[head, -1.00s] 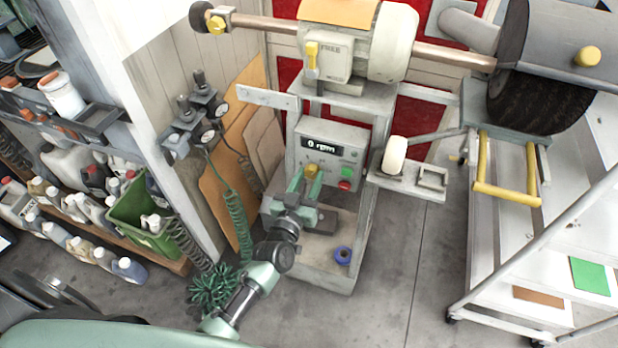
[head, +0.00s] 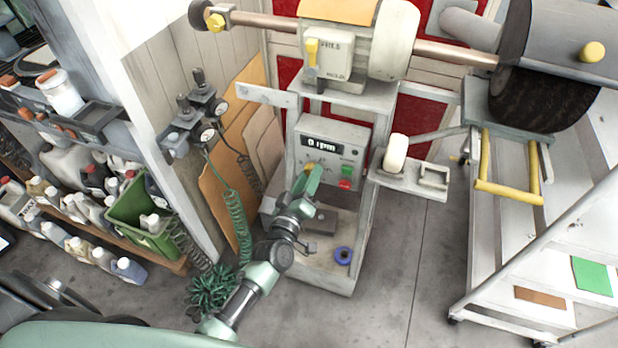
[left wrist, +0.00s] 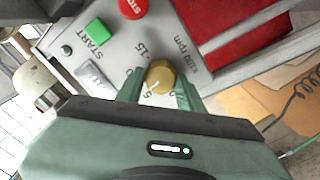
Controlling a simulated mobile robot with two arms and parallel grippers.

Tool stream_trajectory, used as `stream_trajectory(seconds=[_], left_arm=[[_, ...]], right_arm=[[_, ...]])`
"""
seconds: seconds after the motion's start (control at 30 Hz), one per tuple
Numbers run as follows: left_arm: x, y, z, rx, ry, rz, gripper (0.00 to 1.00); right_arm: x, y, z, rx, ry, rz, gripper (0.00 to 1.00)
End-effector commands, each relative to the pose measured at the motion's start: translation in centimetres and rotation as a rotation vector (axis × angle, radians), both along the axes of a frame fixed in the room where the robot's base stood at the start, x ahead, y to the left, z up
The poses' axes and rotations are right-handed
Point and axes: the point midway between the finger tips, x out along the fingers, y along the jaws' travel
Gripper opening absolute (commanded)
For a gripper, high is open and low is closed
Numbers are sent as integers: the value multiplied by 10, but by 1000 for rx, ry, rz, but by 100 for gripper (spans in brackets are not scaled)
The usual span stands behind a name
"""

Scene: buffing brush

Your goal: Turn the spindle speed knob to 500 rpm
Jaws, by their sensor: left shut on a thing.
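The yellow spindle speed knob (left wrist: 160,76) sits on the grey control panel (left wrist: 118,50), between the green fingers of my left gripper (left wrist: 160,88) in the left wrist view. The gripper is shut on it. A pale mark on the knob points down-left in that view, toward a printed 5; a 15 and "x100 rpm" are printed nearby. In the head view my left gripper (head: 311,176) reaches the panel from below and largely hides the knob (head: 309,167). The panel display (head: 321,144) reads 0 rpm. My right gripper is not in view.
The green start button (left wrist: 96,32) and red stop button (left wrist: 132,7) are close to the knob. A small shelf with a white roller (head: 396,153) juts out right of the panel.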

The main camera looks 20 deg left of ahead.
Motion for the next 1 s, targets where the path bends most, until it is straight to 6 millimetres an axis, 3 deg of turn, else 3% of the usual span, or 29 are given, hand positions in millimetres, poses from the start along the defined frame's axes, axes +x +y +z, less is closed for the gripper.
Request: stream_trajectory(seconds=[0.5,1.0], left_arm=[[0,0,-1,-330,11,0,0],[0,1,-1,-387,13,1,0]], right_arm=[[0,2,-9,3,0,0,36],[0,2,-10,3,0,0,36]])
